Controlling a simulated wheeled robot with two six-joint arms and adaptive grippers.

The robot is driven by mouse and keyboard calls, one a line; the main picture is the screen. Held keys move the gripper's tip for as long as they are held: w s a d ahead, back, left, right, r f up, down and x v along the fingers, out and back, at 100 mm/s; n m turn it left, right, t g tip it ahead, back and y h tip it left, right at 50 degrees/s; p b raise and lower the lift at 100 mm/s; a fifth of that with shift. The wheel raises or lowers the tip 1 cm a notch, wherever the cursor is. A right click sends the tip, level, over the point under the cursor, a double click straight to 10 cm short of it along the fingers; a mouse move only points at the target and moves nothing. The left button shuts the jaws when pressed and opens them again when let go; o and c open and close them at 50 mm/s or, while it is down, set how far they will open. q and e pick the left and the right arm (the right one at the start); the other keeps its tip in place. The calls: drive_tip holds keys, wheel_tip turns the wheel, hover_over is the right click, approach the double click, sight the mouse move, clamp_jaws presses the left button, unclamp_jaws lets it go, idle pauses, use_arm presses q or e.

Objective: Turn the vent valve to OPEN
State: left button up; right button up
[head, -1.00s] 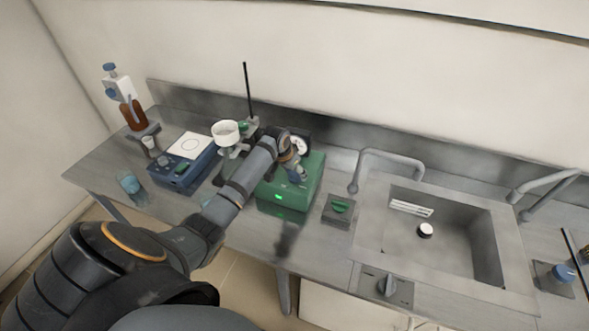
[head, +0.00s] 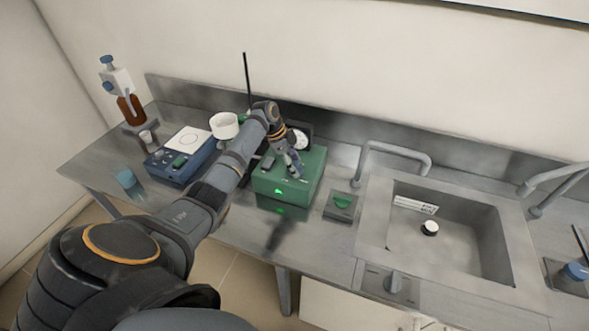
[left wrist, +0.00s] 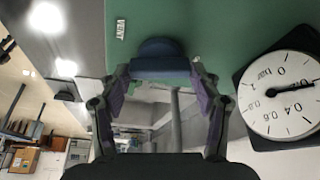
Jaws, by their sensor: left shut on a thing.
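The green box (head: 308,178) stands on the bench, left of the sink, with a lit green spot on its front. In the left wrist view, a dark blue vent valve knob (left wrist: 160,58) stands out from the green surface (left wrist: 228,22) beside a small VENT label (left wrist: 121,29). My left gripper (head: 295,168) is over the box top, shut on the knob, with one finger on each side of it. The knob's pointer and any OPEN mark cannot be made out. My right gripper is not in view.
A round pressure gauge (left wrist: 280,95) sits close to the fingers; it also shows behind the gripper in the head view (head: 299,137). A blue device (head: 178,163) is to the left. A small green-topped unit (head: 342,204) and the sink (head: 450,215) are to the right.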

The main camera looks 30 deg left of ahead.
use_arm(q)
drive_tip(key=shift+w+f+m+g+b, duration=0.15)
drive_tip(key=shift+m+g+b, duration=0.25)
drive_tip(key=shift+m+b, duration=0.65)
drive_tip(key=shift+m+g+b, duration=0.4)
drive_tip(key=shift+m+b, duration=0.25)
drive_tip(key=shift+m, duration=0.3)
drive_tip(key=shift+r, duration=0.2)
drive_tip(key=o, duration=1.2)
drive_tip(key=shift+a+h, duration=0.1)
drive_tip(key=shift+h, duration=0.2)
drive_tip(key=shift+c, duration=0.2)
drive_tip(key=v, duration=1.2)
drive_tip(key=shift+f, duration=0.1)
